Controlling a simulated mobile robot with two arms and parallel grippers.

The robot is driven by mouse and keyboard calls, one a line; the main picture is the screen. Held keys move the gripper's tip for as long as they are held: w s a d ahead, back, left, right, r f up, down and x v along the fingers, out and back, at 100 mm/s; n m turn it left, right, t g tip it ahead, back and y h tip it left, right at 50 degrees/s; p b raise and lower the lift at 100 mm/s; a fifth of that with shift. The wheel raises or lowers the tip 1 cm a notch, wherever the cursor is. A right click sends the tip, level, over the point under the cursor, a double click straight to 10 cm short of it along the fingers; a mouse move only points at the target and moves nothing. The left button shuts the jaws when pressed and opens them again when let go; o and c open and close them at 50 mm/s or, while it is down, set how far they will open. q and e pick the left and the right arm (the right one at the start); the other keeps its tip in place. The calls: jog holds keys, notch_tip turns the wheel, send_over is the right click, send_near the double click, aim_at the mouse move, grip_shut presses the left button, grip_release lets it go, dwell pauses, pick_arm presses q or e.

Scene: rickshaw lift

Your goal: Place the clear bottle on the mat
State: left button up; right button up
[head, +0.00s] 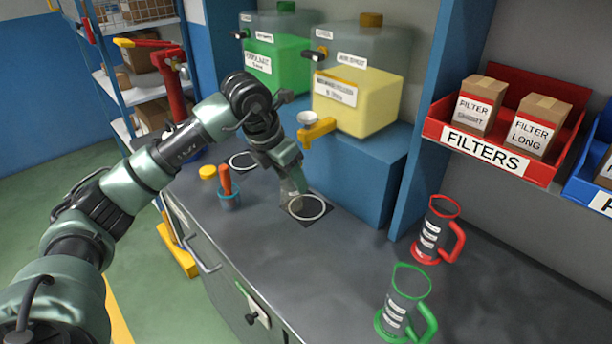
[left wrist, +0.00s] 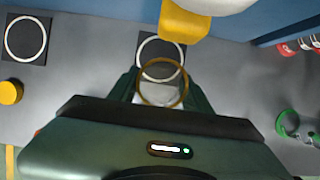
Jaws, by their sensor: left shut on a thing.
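My left gripper (head: 290,185) is shut on the clear bottle (head: 294,202), which is mostly hidden by the gripper in the head view. In the left wrist view the bottle (left wrist: 157,97) shows a brownish round rim between the fingers. The bottle is over or at the near left part of a dark square mat (head: 319,216) with a white ring, under the yellow tank's spout. I cannot tell whether it touches the mat. The mat also shows in the left wrist view (left wrist: 147,37). A second such mat (head: 243,161) lies farther left. My right gripper is not in view.
A yellow spout (head: 316,131) with a white funnel juts out just above the mat. A yellow cap (head: 208,172) and a blue cup (head: 229,198) with an orange-handled tool stand left. Red (head: 438,230) and green (head: 405,302) jugs stand right. The counter's middle is clear.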

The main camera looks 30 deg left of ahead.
pick_arm(q)
jog(key=shift+w+d+f, duration=0.2)
jog(key=shift+w, duration=0.2)
jog(key=shift+w+d+f, duration=0.15)
jog(key=shift+w, duration=0.2)
jog(key=shift+w+d+f+p, duration=0.2)
jog(key=shift+w+f+p, duration=0.1)
jog(key=shift+w+f, duration=0.25)
jog(key=shift+w+d+f+p, duration=0.25)
jog(key=shift+w+f, duration=0.1)
jog(key=shift+w, duration=0.25)
jog(key=shift+w+f, duration=0.3)
jog(key=shift+f, duration=0.05)
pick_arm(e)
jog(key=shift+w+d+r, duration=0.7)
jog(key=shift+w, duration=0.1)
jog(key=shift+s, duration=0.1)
pick_arm(q)
jog(key=shift+s+f, duration=0.1)
jog(key=o, duration=1.4)
jog(key=shift+c, duration=0.2)
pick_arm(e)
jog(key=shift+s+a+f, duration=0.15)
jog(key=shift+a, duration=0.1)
